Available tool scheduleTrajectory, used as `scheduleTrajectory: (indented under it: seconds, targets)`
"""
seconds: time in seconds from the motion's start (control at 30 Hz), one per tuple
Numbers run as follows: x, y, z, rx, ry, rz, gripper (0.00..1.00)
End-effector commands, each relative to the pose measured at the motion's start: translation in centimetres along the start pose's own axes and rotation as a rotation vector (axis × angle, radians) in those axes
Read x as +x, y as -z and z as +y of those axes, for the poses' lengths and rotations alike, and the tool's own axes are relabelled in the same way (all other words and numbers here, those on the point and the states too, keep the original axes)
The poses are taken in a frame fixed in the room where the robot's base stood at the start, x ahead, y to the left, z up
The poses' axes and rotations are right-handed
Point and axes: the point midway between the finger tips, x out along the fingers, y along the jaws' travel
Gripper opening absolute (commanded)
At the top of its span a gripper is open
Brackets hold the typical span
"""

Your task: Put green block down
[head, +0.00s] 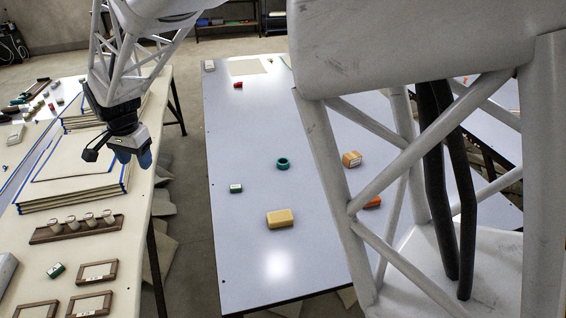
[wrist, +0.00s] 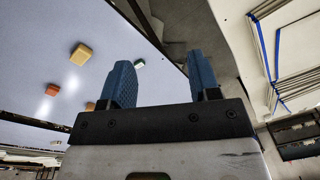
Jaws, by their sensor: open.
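My gripper (head: 134,158) hangs over the right side of the left table in the head view. Its blue fingers stand apart with nothing between them in the wrist view (wrist: 160,60). One small green block (head: 56,270) lies on the left table, left of the wooden frames. Another small green block (head: 236,188) lies on the pale middle table. A green block also shows on a pale table in the wrist view (wrist: 139,64), beyond the fingers and apart from them. I cannot tell which green block the task means.
The left table holds a stack of blue-edged boards (head: 75,190), a rack of white pegs (head: 76,229) and wooden frames (head: 98,271). The middle table (head: 240,240) has a yellow block (head: 280,218), a teal ring (head: 283,163) and much bare surface. A floor gap separates the tables.

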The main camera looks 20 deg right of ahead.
Motion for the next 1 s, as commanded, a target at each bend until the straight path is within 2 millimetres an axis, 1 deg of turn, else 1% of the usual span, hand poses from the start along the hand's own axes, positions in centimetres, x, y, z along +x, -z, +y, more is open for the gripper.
scheduleTrajectory:
  seconds: [0.03,0.1,0.27,0.3,0.47,0.6,0.77,0.8,1.0]
  targets:
    - [-1.8,0.5,1.8,-0.01,0.014,0.01,0.56]
    - [-3.0,1.0,4.3,-0.031,0.018,0.016,0.56]
    - [-5.4,1.9,10.0,-0.079,0.026,0.032,0.56]
    - [-5.9,1.9,11.4,-0.091,0.027,0.035,0.56]
    - [-7.6,2.0,17.0,-0.14,0.03,0.05,0.56]
    - [-8.8,1.6,21.9,-0.181,0.031,0.064,0.56]
    - [-9.9,0.6,27.2,-0.23,0.031,0.082,0.56]
    - [-10.1,0.3,28.5,-0.242,0.03,0.086,0.56]
    - [-10.8,-1.8,34.8,-0.303,0.026,0.109,0.56]
